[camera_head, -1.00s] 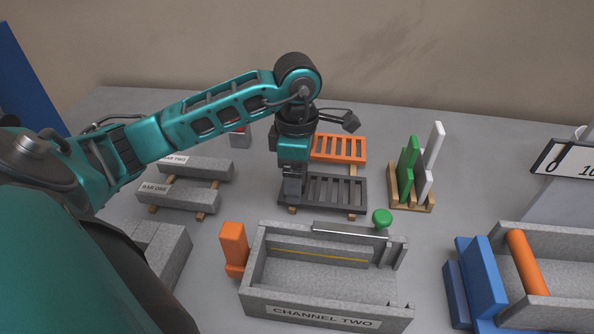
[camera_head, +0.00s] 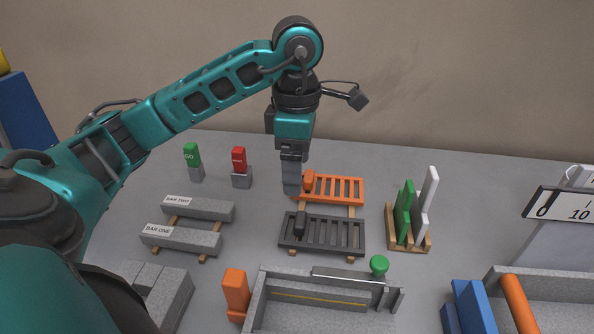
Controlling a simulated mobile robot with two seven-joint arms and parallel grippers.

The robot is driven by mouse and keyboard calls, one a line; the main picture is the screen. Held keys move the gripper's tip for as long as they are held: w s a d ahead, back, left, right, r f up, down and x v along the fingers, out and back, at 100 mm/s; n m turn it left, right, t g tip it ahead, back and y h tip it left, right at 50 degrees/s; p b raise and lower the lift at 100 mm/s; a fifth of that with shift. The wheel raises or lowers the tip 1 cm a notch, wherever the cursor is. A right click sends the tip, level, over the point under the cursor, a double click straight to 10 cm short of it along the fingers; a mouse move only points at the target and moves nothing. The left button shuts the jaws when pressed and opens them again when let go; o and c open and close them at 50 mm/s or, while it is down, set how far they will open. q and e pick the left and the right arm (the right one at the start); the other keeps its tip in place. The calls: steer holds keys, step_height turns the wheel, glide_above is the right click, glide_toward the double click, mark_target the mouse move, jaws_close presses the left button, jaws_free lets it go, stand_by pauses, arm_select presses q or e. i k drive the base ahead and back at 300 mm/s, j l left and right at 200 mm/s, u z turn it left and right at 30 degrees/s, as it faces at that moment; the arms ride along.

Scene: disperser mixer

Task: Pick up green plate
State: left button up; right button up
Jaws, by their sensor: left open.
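Two green plates stand upright in a small wooden rack at the right of centre. The taller green plate (camera_head: 408,205) is beside a shorter green plate (camera_head: 401,221), with white plates (camera_head: 428,195) to their right in the same rack (camera_head: 423,245). My left gripper (camera_head: 291,188) points down at the left end of the orange slotted grate, well left of the green plates and apart from them. It is open, with nothing seen between its fingers. My right gripper is not in view.
An orange grate (camera_head: 338,190) and a dark grate (camera_head: 322,234) lie left of the rack. A grey channel (camera_head: 257,309) with a green knob (camera_head: 379,265) stands in front. Bars (camera_head: 180,239), a green GO block (camera_head: 192,155) and a red block (camera_head: 239,160) are at left.

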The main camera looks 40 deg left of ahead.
mark_target(402, 218)
steer(key=k, duration=1.5)
